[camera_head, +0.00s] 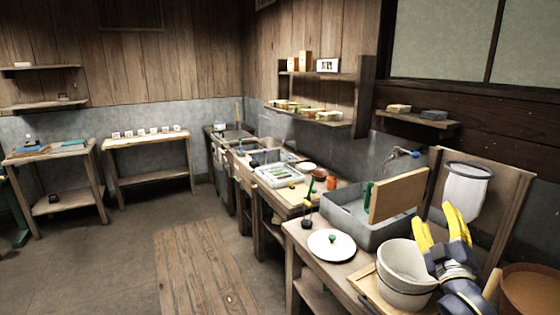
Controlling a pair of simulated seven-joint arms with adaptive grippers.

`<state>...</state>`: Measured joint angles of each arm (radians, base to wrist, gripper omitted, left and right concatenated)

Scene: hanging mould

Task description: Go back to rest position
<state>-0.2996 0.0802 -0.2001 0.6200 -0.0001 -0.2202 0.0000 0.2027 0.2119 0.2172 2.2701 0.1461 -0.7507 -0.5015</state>
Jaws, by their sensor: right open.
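My right gripper (434,214) is at the lower right, with its yellow fingers pointing up and spread apart. It looks empty. It is in front of the wooden board and overlaps the right side of a white bucket (402,268) in the picture; I cannot tell whether they touch. A white pouch-like mould with a dark rim (466,190) hangs against an upright wooden board (512,190), above and to the right of the fingers. My left gripper is not in view.
A grey sink (345,215) with a wooden panel (398,196) stands behind the bucket. A white lid (331,245) lies on the counter to the left. A brown pot (530,290) is at the right edge. The floor at left is open.

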